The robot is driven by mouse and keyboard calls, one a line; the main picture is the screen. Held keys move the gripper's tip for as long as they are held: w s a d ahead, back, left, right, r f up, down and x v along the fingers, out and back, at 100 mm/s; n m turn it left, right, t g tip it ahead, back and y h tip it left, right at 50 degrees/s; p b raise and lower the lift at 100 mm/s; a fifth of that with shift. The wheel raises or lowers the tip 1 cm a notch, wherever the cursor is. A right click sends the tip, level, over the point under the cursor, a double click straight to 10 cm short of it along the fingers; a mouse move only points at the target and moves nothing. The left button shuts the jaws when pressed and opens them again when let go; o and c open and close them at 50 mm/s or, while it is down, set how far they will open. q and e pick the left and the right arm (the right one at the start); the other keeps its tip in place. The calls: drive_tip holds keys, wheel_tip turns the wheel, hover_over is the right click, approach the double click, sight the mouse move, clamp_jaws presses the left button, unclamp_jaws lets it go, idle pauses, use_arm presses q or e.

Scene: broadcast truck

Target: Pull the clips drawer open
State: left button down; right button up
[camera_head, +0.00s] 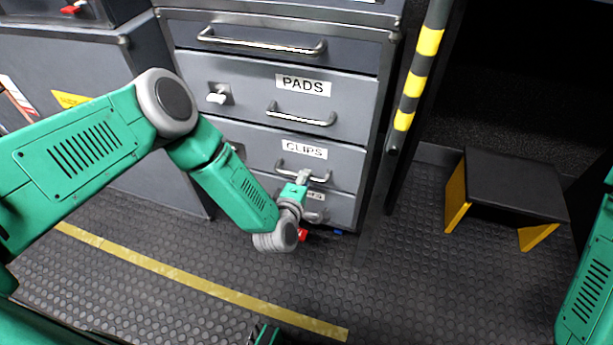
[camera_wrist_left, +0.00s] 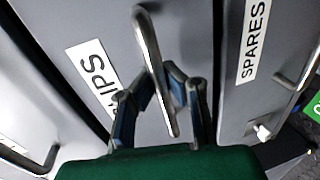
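The grey clips drawer (camera_head: 262,150) is in the cabinet, under the pads drawer. Its front looks flush with its neighbours. Its label also shows in the left wrist view (camera_wrist_left: 92,66). The metal clips handle (camera_head: 320,178) runs between the fingers of my left gripper (camera_wrist_left: 160,72). The fingertips lie close on both sides of the handle bar (camera_wrist_left: 147,35) and look shut on it. In the head view my left gripper (camera_head: 303,178) is at the handle and hides part of it. My right gripper is out of view; only part of my right arm shows at the right edge.
The pads drawer (camera_head: 240,80) is above. The spares drawer (camera_wrist_left: 240,75) is below, partly hidden by my left arm. A black step stool with yellow sides (camera_head: 515,185) and a striped post (camera_head: 417,75) stand to the right. The floor before the cabinet looks mostly clear.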

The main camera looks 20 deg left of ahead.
use_arm(q)
drive_tip(key=shift+a, duration=0.6)
drive_tip(key=shift+s+a+f, duration=0.1)
drive_tip(key=shift+s+a, duration=0.05)
drive_tip(key=shift+a, duration=0.3)
drive_tip(key=c, duration=2)
unclamp_jaws()
drive_tip(key=o, duration=0.4)
drive_tip(key=shift+s+d, duration=0.1)
drive_tip(key=shift+o, duration=0.2)
drive_tip(key=shift+d, duration=0.35)
drive_tip(key=v, duration=1.2)
